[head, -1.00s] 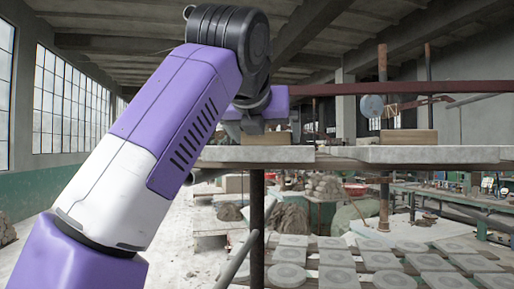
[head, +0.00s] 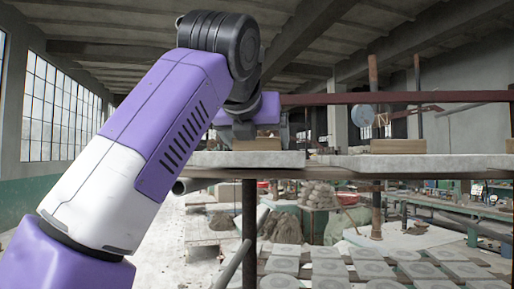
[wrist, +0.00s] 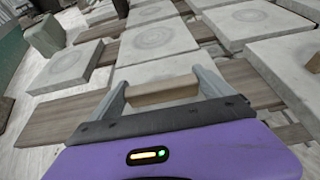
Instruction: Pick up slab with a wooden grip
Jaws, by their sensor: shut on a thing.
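My gripper (head: 257,132) is shut on the wooden grip (head: 257,144) of a pale grey slab (head: 225,159). In the wrist view, the two fingers of my gripper (wrist: 163,88) stand at either end of the brown grip (wrist: 162,93), with the pale slab (wrist: 155,70) beyond it. In the head view, the slab is level, at the height of the brown shelf edge. I cannot tell whether it touches the shelf. My gripper hides the grip's upper part.
A second slab (head: 350,161) with its own wooden grip (head: 397,146) lies to the right, close beside the held one. A dark red bar (head: 390,98) runs across behind. Below are rows of pale square slabs with round marks (head: 325,268), and a dark upright post (head: 249,215).

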